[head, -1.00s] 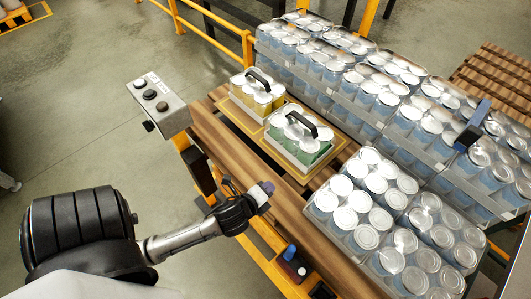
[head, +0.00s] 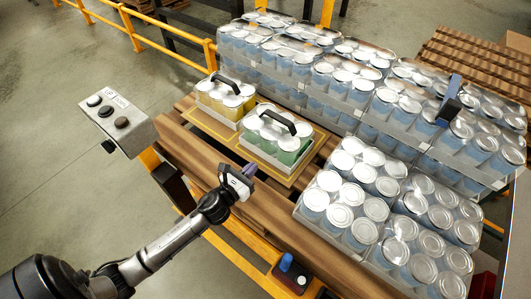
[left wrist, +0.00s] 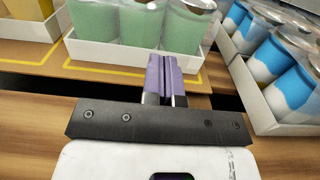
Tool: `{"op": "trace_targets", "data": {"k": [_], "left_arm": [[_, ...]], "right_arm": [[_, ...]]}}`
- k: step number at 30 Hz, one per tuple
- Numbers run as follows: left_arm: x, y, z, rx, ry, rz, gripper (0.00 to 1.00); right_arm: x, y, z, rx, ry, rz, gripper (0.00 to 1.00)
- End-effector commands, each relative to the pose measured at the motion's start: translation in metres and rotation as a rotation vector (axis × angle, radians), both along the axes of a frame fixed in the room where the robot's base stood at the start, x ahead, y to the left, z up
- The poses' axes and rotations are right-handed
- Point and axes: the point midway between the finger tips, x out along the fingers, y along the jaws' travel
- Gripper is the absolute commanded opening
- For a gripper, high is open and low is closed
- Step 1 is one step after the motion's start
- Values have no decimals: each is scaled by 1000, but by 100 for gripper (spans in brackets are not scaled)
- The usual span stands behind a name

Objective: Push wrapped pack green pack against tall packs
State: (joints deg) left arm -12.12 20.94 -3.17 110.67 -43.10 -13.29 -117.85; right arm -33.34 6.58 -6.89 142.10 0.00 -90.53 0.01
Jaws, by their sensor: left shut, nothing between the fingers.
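The wrapped green pack (head: 292,155) is a white tray of green cans with silver lids and a black handle. It stands upright on a board with yellow lines. It also shows in the left wrist view (left wrist: 95,22). The tall packs (head: 345,100), stacked wrapped trays of blue cans, stand behind it, with a gap between. My left gripper (head: 246,173) is shut and empty, just in front of the green pack's near side. In the left wrist view its purple fingertips (left wrist: 164,76) overlap the tray's front edge; I cannot tell whether they touch. My right gripper is not in view.
A similar yellow pack (head: 232,106) stands left of the green one. Low blue-can packs (head: 385,215) stand close at the right. A grey button box (head: 118,118) is at the left. A small blue-topped device (head: 292,270) sits at the near edge.

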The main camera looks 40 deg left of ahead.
Motion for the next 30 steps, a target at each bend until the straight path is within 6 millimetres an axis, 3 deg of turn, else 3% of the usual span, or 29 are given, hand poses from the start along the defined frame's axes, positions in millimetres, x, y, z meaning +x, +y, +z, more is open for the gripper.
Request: {"op": "trace_targets", "data": {"k": [6, 12, 19, 30], "left_arm": [[40, 2, 0, -1, -1, 1, 0], [64, 2, -1, -2, 0, 1, 0], [77, 2, 0, -2, 1, 1, 0], [79, 3, 0, -2, 1, 1, 0]], "right_arm": [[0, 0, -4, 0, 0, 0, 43], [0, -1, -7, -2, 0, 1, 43], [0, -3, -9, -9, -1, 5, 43], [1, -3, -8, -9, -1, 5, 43]]}}
